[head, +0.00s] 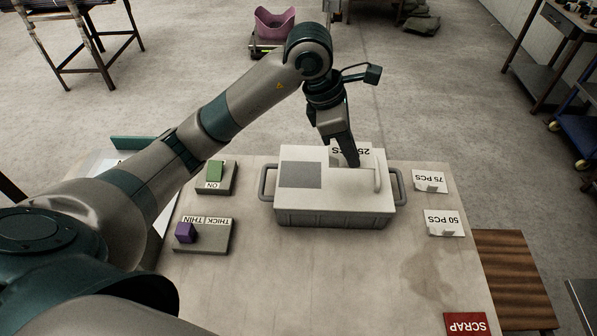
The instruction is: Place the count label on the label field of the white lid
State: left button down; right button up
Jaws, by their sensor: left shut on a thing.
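My left gripper (349,160) reaches down over the white lid (300,204) of the grey box. It is shut on the count label (364,152), a white card whose upside-down print reads in part "25" and "CS". The gripper hides the middle of the card. The card is above the back right part of the lid; I cannot tell whether it touches. The grey label field (300,175) is on the left part of the lid and is bare. My right gripper is not in view.
Labels "75 PCS" (430,181) and "50 PCS" (444,222) lie on the table right of the box. A red "SCRAP" sign (466,324) is at the front right. A green block (216,170) and a purple block (185,232) sit on bases at left. The front middle is clear.

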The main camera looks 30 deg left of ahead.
pick_arm(q)
jog(key=a+f+p, duration=0.1)
jog(key=a+f, duration=0.1)
jog(key=a, duration=0.1)
jog(key=s+a+f+p, duration=0.1)
jog(key=a+f+p, duration=0.1)
jog(key=a, duration=0.2)
jog(key=s+a+f+p, duration=0.1)
jog(key=a+f, duration=0.1)
jog(key=a, duration=0.2)
jog(key=shift+f, duration=0.25)
jog(key=shift+a+f+p, duration=0.25)
jog(key=shift+a+p, duration=0.05)
jog(key=shift+a, duration=0.05)
jog(key=shift+d+f+p, duration=0.1)
jog(key=shift+f+p, duration=0.45)
jog(key=shift+f, duration=0.15)
jog(key=shift+f+p, duration=0.45)
jog(key=shift+f, duration=0.85)
jog(key=shift+f, duration=0.1)
